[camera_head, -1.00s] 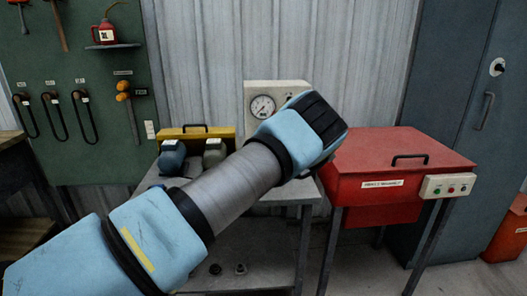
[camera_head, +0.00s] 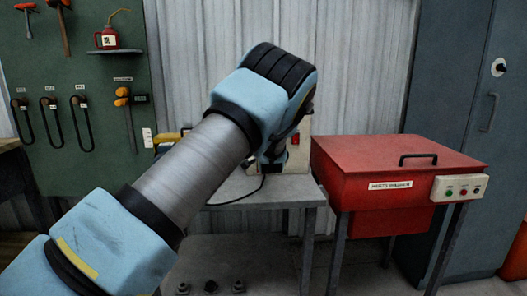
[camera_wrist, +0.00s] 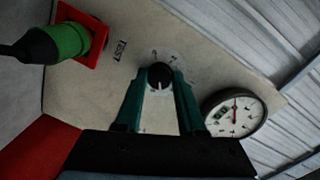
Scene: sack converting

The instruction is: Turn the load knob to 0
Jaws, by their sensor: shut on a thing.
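The load knob (camera_wrist: 159,73) is a small dark round knob with a pale pointer line, on a cream panel (camera_wrist: 100,85) in the wrist view. Faint scale marks surround it, too small to read. My gripper (camera_wrist: 161,78) has its two green fingers on either side of the knob, shut on it. A round white gauge (camera_wrist: 236,114) with a red needle is to the right of the knob. In the head view the cream tester housing (camera_head: 300,157) shows only partly behind my arm, and the knob and fingertips are hidden there.
A green plug (camera_wrist: 68,41) sits in a red square socket at the panel's upper left. The tester stands on a grey bench (camera_head: 285,190). A red lidded box (camera_head: 385,165) with a button panel (camera_head: 459,187) stands to the right. A tool board (camera_head: 80,100) hangs at left.

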